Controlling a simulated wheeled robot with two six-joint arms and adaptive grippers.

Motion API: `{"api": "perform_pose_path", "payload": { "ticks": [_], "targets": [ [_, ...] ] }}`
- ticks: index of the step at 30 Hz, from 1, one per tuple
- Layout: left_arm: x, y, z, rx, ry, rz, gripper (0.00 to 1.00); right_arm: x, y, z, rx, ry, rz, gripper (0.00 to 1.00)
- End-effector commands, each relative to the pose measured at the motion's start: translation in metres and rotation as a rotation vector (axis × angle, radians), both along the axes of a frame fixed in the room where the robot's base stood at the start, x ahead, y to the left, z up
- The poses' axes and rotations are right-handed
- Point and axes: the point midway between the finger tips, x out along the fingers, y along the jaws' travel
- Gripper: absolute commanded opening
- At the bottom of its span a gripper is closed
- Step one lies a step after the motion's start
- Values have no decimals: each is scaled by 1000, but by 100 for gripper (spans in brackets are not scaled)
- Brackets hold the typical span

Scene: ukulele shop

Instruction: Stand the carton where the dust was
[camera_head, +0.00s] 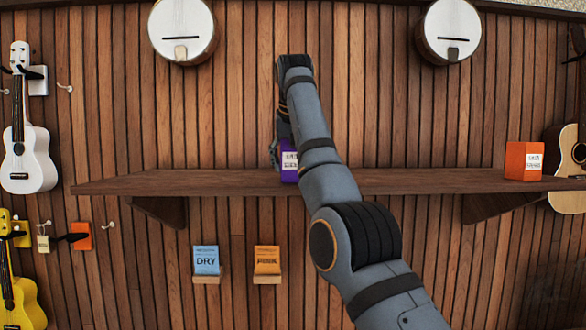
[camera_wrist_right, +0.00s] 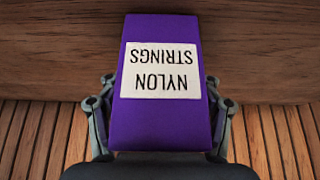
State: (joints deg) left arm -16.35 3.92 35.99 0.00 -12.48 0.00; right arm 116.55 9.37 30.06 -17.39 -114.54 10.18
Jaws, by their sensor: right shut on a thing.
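The purple carton (camera_head: 287,147) with a white label is at the middle of the wooden wall shelf (camera_head: 200,182), largely covered by my right arm in the head view. In the right wrist view the carton (camera_wrist_right: 210,45) fills the middle, and its label reads "NYLON STRINGS" upside down. My right gripper (camera_head: 275,153) is shut on the carton, with a finger on each side of it in the wrist view (camera_wrist_right: 163,118). I cannot tell whether the carton's base touches the shelf. No dust shows on the visible parts of the shelf. My left gripper is not in view.
An orange carton (camera_head: 523,161) stands at the shelf's right end. The shelf is bare between the two cartons and to the left. Blue (camera_head: 206,260) and orange (camera_head: 267,260) packets sit on small ledges below. Ukuleles (camera_head: 28,150) and round instruments (camera_head: 182,30) hang on the slatted wall.

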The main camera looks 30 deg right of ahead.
Motion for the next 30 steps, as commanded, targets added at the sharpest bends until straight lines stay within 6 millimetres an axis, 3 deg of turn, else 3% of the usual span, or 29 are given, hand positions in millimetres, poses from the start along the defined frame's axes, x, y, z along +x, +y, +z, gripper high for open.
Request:
{"api": "perform_pose_path", "payload": {
  "ticks": [4,5,10,17,22,30],
  "targets": [
    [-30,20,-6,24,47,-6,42,0,0,-5,0,-2,1,32],
    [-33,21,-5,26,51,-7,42,0,0,-3,0,-2,1,70],
    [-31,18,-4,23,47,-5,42,0,0,-3,0,-2,1,91],
    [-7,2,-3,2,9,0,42,0,0,-2,-1,-4,0,91],
    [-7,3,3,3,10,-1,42,-2,1,8,-1,-6,0,91],
    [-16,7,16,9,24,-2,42,-31,19,63,0,-8,1,91]
  ]
}}
